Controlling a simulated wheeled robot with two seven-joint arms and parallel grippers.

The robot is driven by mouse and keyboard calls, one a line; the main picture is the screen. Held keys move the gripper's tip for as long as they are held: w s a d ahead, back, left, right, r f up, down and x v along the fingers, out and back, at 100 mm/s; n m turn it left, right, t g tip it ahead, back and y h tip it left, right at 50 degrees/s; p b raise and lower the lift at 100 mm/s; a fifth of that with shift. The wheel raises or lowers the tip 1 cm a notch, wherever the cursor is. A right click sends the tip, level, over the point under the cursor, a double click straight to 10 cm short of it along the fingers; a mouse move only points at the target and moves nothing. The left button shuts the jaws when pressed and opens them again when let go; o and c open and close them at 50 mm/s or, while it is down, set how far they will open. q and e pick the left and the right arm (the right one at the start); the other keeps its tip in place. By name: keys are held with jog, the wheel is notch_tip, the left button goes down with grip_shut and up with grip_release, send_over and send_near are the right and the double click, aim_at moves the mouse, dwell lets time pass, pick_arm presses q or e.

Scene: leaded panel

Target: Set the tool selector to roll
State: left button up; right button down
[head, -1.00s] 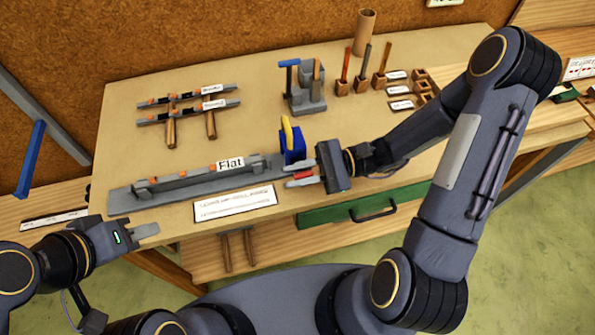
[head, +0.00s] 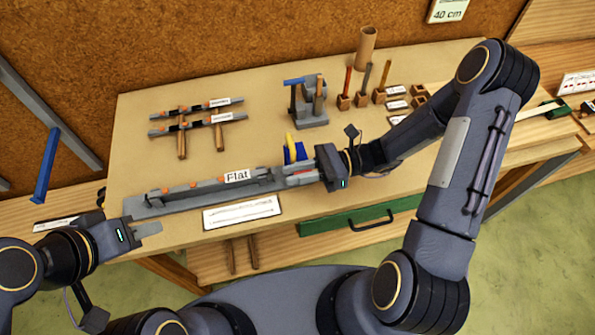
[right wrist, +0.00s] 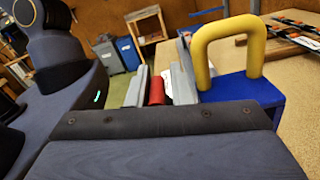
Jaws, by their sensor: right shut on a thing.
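The long grey tool bar (head: 160,208) lies along the table's front edge, with small orange marks and a white "Flat" sign (head: 237,177). A red handle (head: 301,172) is at its right end. My right gripper (head: 300,173) is shut on the red handle; the right wrist view shows the red handle (right wrist: 157,91) between its two grey fingers. My left gripper (head: 147,230) is empty, left of the bar's near end; its finger gap cannot be made out. No "roll" lettering is readable.
A blue block with a yellow loop handle (right wrist: 233,50) stands close beside my right gripper. A white card (head: 241,213) lies in front of the bar. Tool racks (head: 197,117), a grey holder (head: 309,110) and small wooden holders (head: 361,100) stand further back.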

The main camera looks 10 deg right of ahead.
jog(key=shift+f, duration=0.15)
jog(key=c, duration=1.4)
grip_release()
jog(key=shift+o, duration=0.2)
jog(key=shift+w, duration=0.1)
